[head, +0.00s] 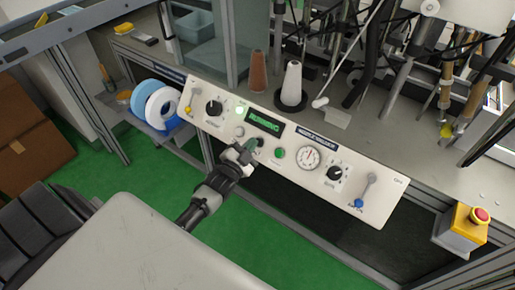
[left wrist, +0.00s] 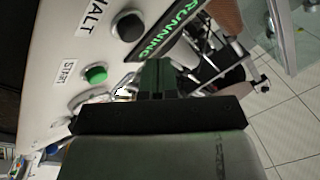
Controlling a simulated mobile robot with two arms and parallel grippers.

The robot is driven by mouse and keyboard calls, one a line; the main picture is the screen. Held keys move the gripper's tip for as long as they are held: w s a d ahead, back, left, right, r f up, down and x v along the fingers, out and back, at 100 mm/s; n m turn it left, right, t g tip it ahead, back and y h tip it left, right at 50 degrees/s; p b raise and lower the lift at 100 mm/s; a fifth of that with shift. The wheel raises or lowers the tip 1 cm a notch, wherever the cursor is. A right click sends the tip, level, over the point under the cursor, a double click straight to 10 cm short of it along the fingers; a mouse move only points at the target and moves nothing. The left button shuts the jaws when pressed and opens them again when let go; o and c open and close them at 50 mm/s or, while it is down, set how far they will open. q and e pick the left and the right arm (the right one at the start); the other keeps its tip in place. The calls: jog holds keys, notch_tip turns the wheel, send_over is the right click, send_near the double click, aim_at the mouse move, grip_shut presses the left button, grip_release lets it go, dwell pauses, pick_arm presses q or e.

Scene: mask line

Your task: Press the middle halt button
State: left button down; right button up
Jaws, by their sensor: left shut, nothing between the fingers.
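A pale control panel (head: 357,204) slopes along the machine's front. Its display (head: 264,122) reads RUNNING in green. The halt button (left wrist: 127,25) is black and round, beside the label HALT in the left wrist view. In the head view it is the dark button (head: 260,142) below the display, close to my fingertips. The green START button (head: 280,153) sits just to its right; it also shows in the left wrist view (left wrist: 95,74). My left gripper (head: 247,148) is shut and empty, its tips near the panel by the halt button. I cannot tell contact.
A black knob (head: 214,107), a gauge (head: 308,158) and a blue-tipped lever (head: 366,190) share the panel. A yellow box with a red stop button (head: 481,214) stands at far right. Thread cones (head: 291,83) stand behind. Green floor (head: 301,244) lies below.

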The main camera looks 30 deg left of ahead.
pick_arm(q)
jog(key=shift+w+f, duration=0.45)
jog(key=shift+w, duration=0.1)
pick_arm(e)
jog(key=shift+f, duration=0.6)
pick_arm(q)
jog(key=shift+b, duration=0.3)
dwell(0.8)
jog(key=shift+w+d+f+b, duration=0.1)
jog(key=shift+w+f+b, duration=0.15)
jog(key=shift+w+b, duration=0.05)
pick_arm(e)
jog(key=shift+f, duration=0.3)
pick_arm(q)
jog(key=shift+w+f+b, duration=0.25)
jog(key=shift+w+b, duration=0.05)
jog(key=shift+b, duration=0.05)
pick_arm(e)
jog(key=shift+f, duration=0.35)
dwell(0.4)
pick_arm(q)
jog(key=shift+s+r+p, duration=0.55)
jog(key=shift+s+p, duration=0.05)
jog(key=shift+p, duration=0.25)
pick_arm(e)
jog(key=shift+r, duration=0.85)
